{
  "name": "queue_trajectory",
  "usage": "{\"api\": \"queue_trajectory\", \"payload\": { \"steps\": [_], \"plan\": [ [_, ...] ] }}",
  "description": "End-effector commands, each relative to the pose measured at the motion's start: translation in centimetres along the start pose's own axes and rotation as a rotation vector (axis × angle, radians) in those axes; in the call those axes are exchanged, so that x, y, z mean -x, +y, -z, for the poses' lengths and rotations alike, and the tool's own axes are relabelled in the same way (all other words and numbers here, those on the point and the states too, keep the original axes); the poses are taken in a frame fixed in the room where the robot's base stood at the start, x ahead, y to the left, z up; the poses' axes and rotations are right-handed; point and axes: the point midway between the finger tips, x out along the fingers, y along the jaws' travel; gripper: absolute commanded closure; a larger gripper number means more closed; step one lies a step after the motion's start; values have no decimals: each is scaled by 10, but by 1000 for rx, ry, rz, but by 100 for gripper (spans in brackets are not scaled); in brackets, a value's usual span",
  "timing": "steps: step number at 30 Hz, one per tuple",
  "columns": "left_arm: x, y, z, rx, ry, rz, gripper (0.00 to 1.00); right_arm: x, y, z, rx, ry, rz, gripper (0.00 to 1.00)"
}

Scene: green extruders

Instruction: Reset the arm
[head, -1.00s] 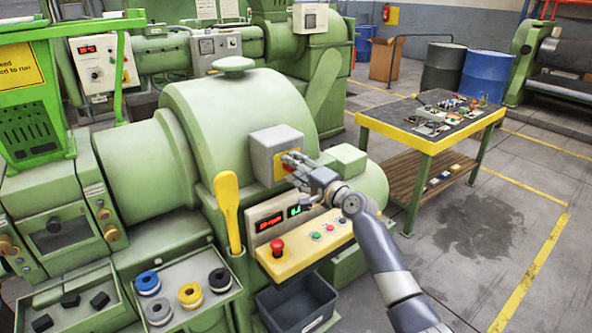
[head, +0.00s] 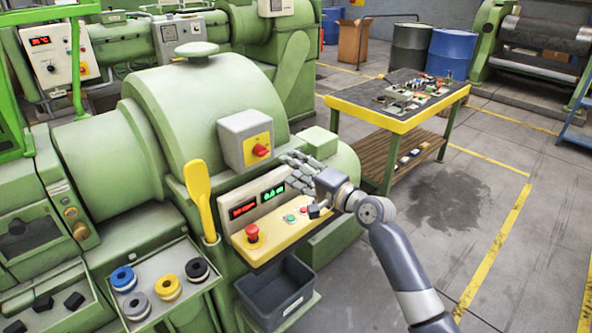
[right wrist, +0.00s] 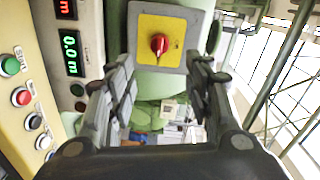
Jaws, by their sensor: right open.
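My right gripper (head: 300,172) is in front of the green extruder (head: 205,110), just above and beside the yellow control panel (head: 272,232). In the right wrist view its two fingers (right wrist: 158,100) stand apart with nothing between them. A grey switch box (head: 240,138) with a red rotary knob (head: 261,150) on a yellow plate is to the left of the gripper, apart from it. The knob (right wrist: 159,44) also shows beyond the fingers in the right wrist view. My left gripper is not in view.
The panel has a red mushroom button (head: 252,232) and smaller buttons. A yellow scoop (head: 200,198) stands at its left, and a dark bin (head: 278,290) below. A workbench (head: 400,124) with parts stands behind right. The floor at right is clear.

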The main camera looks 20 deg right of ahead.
Motion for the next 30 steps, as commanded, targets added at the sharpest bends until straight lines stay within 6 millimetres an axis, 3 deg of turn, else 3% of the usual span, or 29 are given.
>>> {"api": "queue_trajectory", "payload": {
  "steps": [17, 20, 23, 26, 30],
  "plan": [
    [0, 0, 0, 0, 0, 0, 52, 3, 5, -5, 13, -8, -13, 53],
    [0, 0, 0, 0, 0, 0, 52, 10, 26, -27, 79, -43, -69, 53],
    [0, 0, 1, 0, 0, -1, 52, 29, 65, -68, 213, -116, -176, 53],
    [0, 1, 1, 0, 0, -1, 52, 63, 112, -116, 393, -220, -315, 53],
    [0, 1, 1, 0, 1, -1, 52, 130, 171, -174, 650, -389, -510, 53]
  ]
}}
